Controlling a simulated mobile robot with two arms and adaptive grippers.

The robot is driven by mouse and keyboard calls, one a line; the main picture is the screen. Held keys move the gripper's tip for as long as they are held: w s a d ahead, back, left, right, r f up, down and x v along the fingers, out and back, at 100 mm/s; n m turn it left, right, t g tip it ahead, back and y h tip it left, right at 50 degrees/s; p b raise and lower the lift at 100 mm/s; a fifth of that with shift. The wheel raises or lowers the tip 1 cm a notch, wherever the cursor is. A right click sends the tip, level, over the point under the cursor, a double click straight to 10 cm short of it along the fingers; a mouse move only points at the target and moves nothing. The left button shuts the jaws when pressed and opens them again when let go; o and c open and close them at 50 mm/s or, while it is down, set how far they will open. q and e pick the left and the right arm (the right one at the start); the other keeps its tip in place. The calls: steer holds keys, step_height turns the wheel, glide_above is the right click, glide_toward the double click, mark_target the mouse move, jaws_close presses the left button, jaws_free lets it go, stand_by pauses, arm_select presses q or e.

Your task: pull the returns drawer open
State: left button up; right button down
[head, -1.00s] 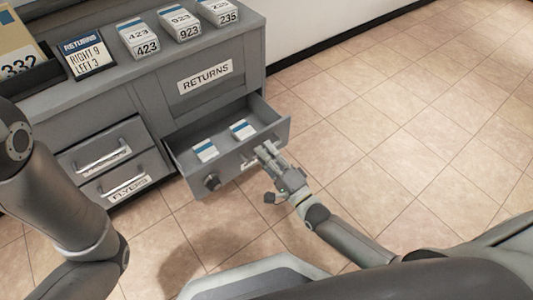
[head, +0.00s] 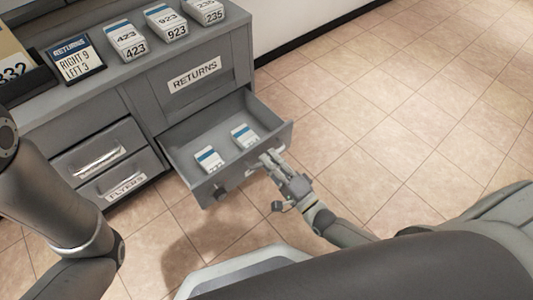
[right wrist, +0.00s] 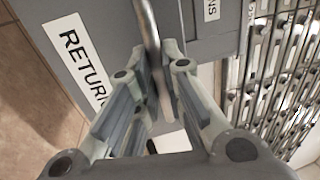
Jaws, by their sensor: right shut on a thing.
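The grey returns drawer (head: 177,158) stands pulled out of the cabinet, under a panel marked RETURNS (head: 194,75). Two small white-and-blue boxes, one nearer the left (head: 209,159) and one nearer the right (head: 244,136), lie inside it. My right gripper (head: 267,158) is at the drawer's front, shut on its handle. In the right wrist view the metal handle bar (right wrist: 148,35) runs between the fingers (right wrist: 160,85), beside the RETURNS label (right wrist: 84,68). The fingers hide part of the handle. My left arm shows at the left, but its gripper is out of view.
Two shut drawers with bar handles, the lower marked FLYERS (head: 126,186), are to the left. Numbered boxes and a RETURNS sign (head: 76,58) stand on top. The tiled floor at right is clear.

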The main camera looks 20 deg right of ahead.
steer(key=shift+w+r, duration=0.1)
steer(key=shift+r, duration=0.15)
steer(key=c, duration=1.8)
jaws_free()
steer(key=shift+f, duration=0.1)
steer(key=v, duration=1.2)
steer(key=shift+f, duration=0.1)
